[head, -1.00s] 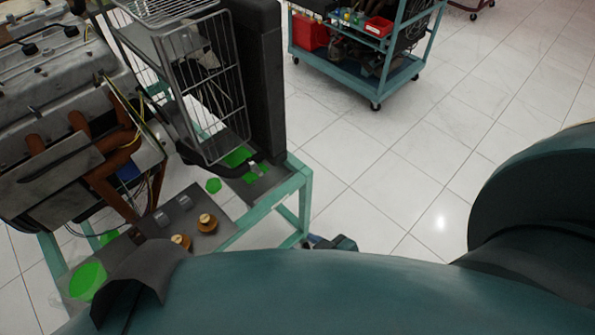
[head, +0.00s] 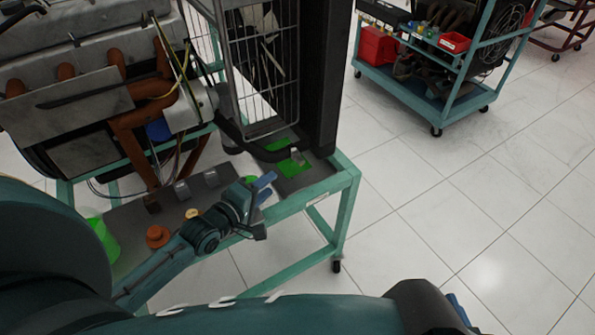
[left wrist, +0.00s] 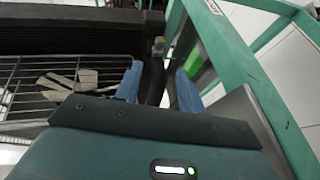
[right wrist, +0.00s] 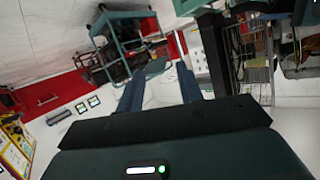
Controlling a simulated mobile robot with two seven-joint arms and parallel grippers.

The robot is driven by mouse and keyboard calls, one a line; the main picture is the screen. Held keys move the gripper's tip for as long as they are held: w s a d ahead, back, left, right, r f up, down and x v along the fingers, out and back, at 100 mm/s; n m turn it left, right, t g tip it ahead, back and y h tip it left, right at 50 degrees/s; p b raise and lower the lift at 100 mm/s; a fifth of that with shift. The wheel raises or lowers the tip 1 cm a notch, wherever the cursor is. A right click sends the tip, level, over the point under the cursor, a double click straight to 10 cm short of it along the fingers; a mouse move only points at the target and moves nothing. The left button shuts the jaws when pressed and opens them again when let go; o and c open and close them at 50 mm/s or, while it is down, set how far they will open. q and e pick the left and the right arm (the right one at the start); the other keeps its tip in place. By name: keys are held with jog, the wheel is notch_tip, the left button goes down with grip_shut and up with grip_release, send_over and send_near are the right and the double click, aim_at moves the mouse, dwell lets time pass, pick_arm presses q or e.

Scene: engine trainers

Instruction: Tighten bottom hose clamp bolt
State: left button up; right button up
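The black bottom hose (head: 262,152) runs from the engine to the foot of the dark radiator (head: 322,75). A small metallic clamp (head: 297,156) shows at its right end, over a green patch; its bolt is too small to make out. My left gripper (head: 266,189) is open and empty, in front of and below the hose, apart from it. In the left wrist view the dark hose (left wrist: 153,80) shows beyond the gap between the blue fingers. My right gripper (right wrist: 158,88) is open and empty in the right wrist view, facing the room away from the engine.
The teal engine stand (head: 342,205) carries a tray with orange-brown caps (head: 158,236) in front of the hose. A wire guard (head: 262,75) stands beside the radiator. A teal cart (head: 400,95) with red bins stands at the back right. The tiled floor at right is clear.

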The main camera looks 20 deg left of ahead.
aim_at(300, 160)
pick_arm(q)
jog(key=b+x, duration=0.2)
jog(key=x, duration=1.1)
jog(key=shift+b, duration=0.4)
jog(key=shift+r, duration=0.1)
jog(key=shift+c, duration=0.2)
grip_shut()
